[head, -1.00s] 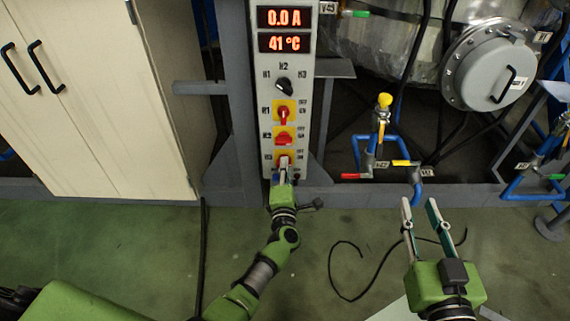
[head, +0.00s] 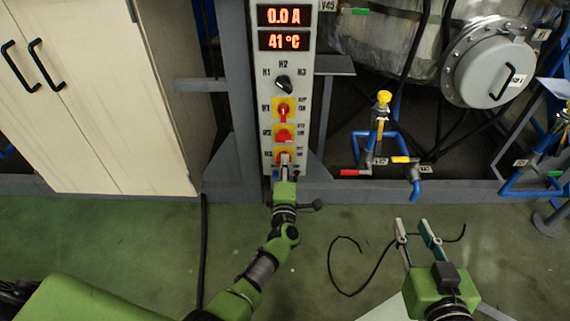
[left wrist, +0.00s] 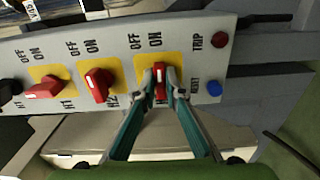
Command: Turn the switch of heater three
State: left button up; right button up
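The heater three switch, H3, is the lowest red knob on a yellow plate on the grey panel (head: 265,60). In the left wrist view the H3 knob (left wrist: 159,73) stands between my left fingertips, lying crosswise to the panel's length. My left gripper (left wrist: 161,80) is closed in around the knob, with a fingertip against each side. In the head view my left gripper (head: 284,161) covers most of the H3 switch. My right gripper (head: 417,228) is open and empty above the floor at right.
The H2 knob (left wrist: 99,84) and H1 knob (left wrist: 43,88) sit beside H3 in the left wrist view. A red TRIP button (left wrist: 220,40) and a blue button (left wrist: 214,88) lie on its other side. Valves with blue pipes (head: 415,180) stand right of the panel; a cabinet (head: 110,100) stands left.

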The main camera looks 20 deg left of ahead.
pick_arm(q)
jog(key=o, duration=0.4)
